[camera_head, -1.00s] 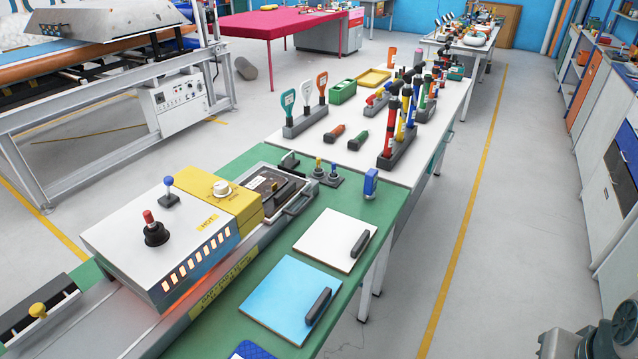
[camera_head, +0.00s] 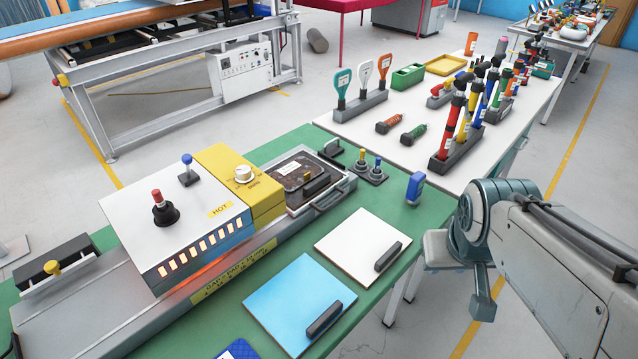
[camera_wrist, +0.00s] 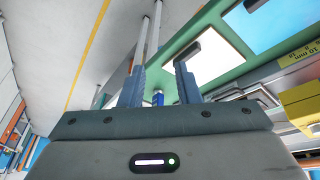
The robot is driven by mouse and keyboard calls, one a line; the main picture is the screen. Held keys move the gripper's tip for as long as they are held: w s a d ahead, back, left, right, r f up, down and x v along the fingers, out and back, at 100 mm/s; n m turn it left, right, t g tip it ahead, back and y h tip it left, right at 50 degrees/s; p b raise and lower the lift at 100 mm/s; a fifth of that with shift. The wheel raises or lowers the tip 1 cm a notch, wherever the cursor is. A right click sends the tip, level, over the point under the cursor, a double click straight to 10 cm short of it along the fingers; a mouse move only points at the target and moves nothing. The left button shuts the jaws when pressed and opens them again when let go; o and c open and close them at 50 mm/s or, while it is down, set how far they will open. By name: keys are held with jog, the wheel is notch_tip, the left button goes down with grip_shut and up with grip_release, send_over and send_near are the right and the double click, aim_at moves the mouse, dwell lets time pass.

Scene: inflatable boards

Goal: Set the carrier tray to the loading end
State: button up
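The carrier tray (camera_head: 306,178) is a grey metal tray with a dark plate and black grip on it and a loop handle at its right end. It sits on the rail just right of the yellow block of the white heater box marked HOT (camera_head: 178,230). My gripper (camera_wrist: 160,70) shows in the wrist view with two blue-grey fingers apart and nothing between them. It is away from the tray, with the bench's edge, a white board and floor beyond it. In the head view my arm is at the right; its fingertips cannot be made out.
The rail (camera_head: 90,310) runs left under the heater, which glows orange below. A white board (camera_head: 350,238) and a blue board (camera_head: 290,300), each with a black handle, lie on the green bench. Small levers (camera_head: 370,168) and a blue block (camera_head: 415,187) stand near the tray.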

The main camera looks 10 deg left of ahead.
jog(key=w+d+f+n+t+h+b, duration=0.1)
jog(key=w+d+f+n+t+b, duration=0.15)
jog(key=w, duration=0.35)
jog(key=w+d+f+n+t+b, duration=0.1)
jog(key=w+n+t+b, duration=0.15)
jog(key=w, duration=0.35)
jog(key=n+y+b, duration=1.4)
jog(key=n+b, duration=0.1)
jog(key=n, duration=0.7)
send_near(337, 203)
jog(key=d, duration=0.1)
jog(key=s+d, duration=0.1)
jog(key=shift+s+d+r+t, duration=0.2)
jog(key=shift+s+d+t, duration=0.05)
jog(key=shift+d+t, duration=0.15)
jog(key=shift+s+a+f, duration=0.1)
jog(key=shift+a, duration=0.05)
jog(key=shift+a+f+n, duration=0.1)
jog(key=shift+a+n, duration=0.15)
jog(key=shift+n, duration=0.05)
jog(key=b+x, duration=0.1)
jog(key=x, duration=1.2)
jog(key=shift+a, duration=0.2)
grip_shut()
